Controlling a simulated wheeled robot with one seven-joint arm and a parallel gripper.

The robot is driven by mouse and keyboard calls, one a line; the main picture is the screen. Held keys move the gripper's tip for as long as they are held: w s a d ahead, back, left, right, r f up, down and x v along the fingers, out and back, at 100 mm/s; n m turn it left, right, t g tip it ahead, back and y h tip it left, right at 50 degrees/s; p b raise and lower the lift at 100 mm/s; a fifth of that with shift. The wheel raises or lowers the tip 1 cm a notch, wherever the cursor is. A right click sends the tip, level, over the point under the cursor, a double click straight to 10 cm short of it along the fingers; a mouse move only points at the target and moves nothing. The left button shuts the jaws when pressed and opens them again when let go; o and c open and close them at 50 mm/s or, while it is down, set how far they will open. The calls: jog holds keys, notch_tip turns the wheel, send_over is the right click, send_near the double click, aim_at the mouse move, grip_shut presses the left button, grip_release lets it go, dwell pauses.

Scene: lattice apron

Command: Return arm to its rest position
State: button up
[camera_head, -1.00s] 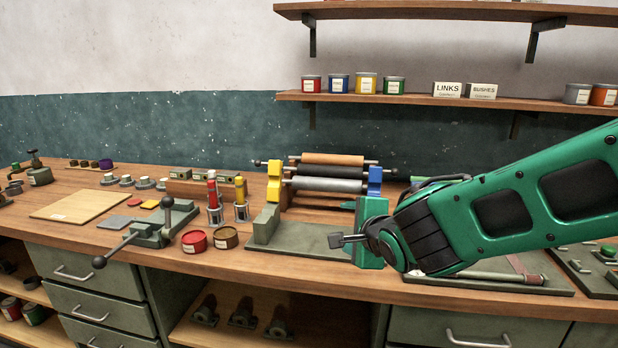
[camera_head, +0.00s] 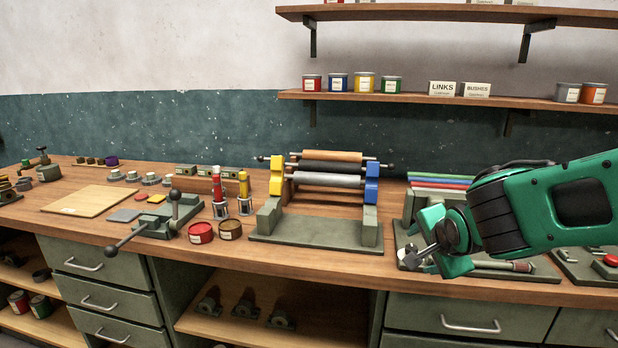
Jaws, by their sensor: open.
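My gripper (camera_head: 412,257) is at the end of my green arm, which reaches in from the right edge of the head view. It is small and dark here, over the front of the bench right of the roller stand. The jaws look empty. The wrist hides part of the flat fixture (camera_head: 520,266) and the colored rods (camera_head: 440,182) behind it.
The roller stand (camera_head: 315,232) with yellow and blue brackets stands left of my gripper. A lever press (camera_head: 160,222), red tin (camera_head: 201,233) and brown tin (camera_head: 230,229) are further left. A wooden shelf (camera_head: 450,101) with tins hangs above. Drawers (camera_head: 470,322) are below the bench.

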jog(key=s+d+f+n+g+h, duration=0.1)
jog(key=s+d+f+n+g, duration=0.15)
jog(key=s+d, duration=0.45)
jog(key=s+d+f+n+g, duration=0.1)
jog(key=s+d+g, duration=0.2)
jog(key=s+d, duration=0.35)
jog(key=s+d+n+g+y, duration=0.2)
jog(key=s+n+g, duration=0.2)
jog(key=s, duration=1.2)
jog(key=shift+s+f+n, duration=0.2)
jog(key=shift+f+n, duration=0.05)
jog(key=shift+n, duration=0.1)
